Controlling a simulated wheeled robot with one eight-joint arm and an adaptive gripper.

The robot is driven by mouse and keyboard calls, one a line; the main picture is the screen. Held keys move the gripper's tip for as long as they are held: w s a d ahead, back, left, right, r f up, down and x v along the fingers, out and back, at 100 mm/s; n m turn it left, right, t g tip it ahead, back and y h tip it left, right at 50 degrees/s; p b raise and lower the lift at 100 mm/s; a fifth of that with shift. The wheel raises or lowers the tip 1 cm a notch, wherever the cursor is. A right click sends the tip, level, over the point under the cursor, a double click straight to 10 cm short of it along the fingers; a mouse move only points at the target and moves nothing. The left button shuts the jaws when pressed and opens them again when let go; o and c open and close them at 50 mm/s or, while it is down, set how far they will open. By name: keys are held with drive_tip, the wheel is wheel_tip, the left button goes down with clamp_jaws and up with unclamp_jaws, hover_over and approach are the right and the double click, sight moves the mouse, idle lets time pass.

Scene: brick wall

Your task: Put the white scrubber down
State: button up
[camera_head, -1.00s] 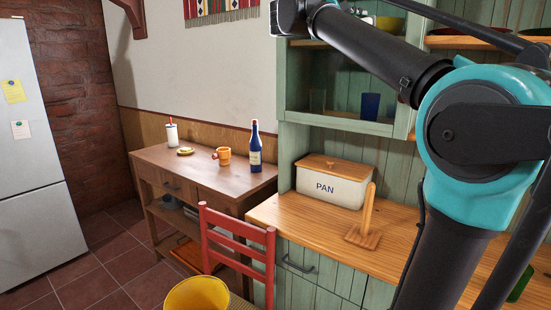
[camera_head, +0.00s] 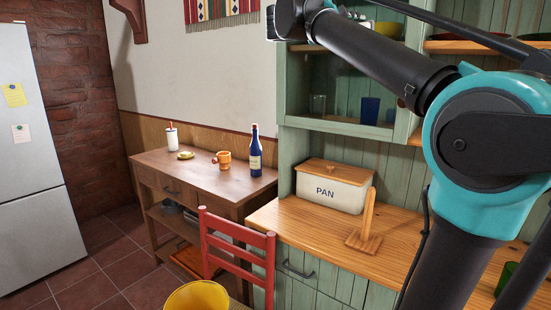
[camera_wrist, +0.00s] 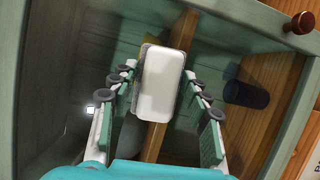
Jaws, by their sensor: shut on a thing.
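The white scrubber (camera_wrist: 164,82) shows in the wrist view as a rounded white block with a grey layer along its left side. My gripper (camera_wrist: 160,85) is shut on it, with one green-padded finger on each side. In the wrist view the scrubber is in front of the inside of the green cabinet, over the edge of a wooden shelf (camera_wrist: 152,143). I cannot tell whether it touches the shelf. In the head view my gripper and the scrubber do not show; my arm reaches up across the cabinet's upper part.
The green cabinet (camera_head: 292,120) holds a blue cup (camera_head: 369,110) on a shelf, also in the wrist view (camera_wrist: 246,94). The wooden counter (camera_head: 300,222) bears a bread box (camera_head: 333,187) and a wooden stand (camera_head: 363,241). A red chair (camera_head: 238,230) stands before a side table (camera_head: 190,165) with a bottle (camera_head: 255,150).

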drive_tip(key=w, duration=0.1)
drive_tip(key=w+d, duration=0.1)
drive_tip(key=w, duration=0.1)
drive_tip(key=shift+w, duration=0.2)
drive_tip(key=shift+c, duration=0.5)
drive_tip(key=w+a+f, duration=0.2)
drive_tip(key=w+a, duration=0.2)
drive_tip(key=a, duration=0.2)
drive_tip(key=shift+w+a+f, duration=0.1)
drive_tip(key=shift+f, duration=0.05)
